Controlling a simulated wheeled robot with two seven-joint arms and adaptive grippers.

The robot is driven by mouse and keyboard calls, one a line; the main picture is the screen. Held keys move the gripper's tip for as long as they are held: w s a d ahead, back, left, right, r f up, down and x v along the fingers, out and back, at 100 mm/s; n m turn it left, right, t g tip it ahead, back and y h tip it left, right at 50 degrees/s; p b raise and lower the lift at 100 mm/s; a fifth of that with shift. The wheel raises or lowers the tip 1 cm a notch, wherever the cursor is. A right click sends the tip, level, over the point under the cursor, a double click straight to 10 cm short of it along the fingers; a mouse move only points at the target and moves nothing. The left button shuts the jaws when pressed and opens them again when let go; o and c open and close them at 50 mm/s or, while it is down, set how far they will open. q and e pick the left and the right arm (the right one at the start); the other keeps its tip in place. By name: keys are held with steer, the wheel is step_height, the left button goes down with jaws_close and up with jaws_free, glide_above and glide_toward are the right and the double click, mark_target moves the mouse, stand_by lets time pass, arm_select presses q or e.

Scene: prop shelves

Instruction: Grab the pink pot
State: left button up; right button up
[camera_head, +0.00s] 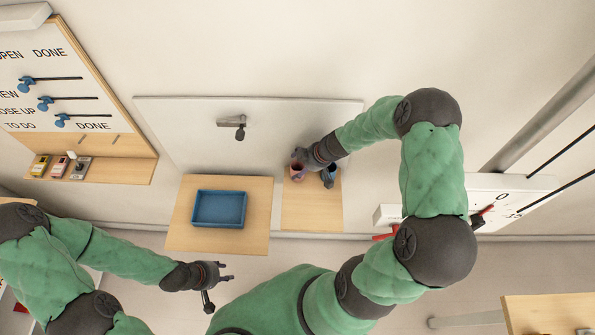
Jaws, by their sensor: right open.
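The pink pot (297,169) stands at the left part of a small wooden shelf against the white back panel. My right gripper (313,166) comes down from the right, close by the pot. It is open, and its fingers partly overlap the pot and the things next to it. I cannot tell whether a finger touches the pot. My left gripper (222,289) is open and empty, low in the view, in front of the shelves and away from the pot.
A small blue object (329,177) is just right of the pot, partly hidden. The wooden shelf (312,210) is bare toward its front. A blue tray (219,225) sits on the neighbouring wooden shelf (190,240). A dark tap-like fixture (239,128) sticks out from the panel above.

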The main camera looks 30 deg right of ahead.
steer(key=shift+w+a+f, duration=0.15)
steer(key=shift+f, duration=0.25)
steer(key=c, duration=1.1)
steer(key=shift+c, duration=0.2)
steer(key=shift+r, duration=0.15)
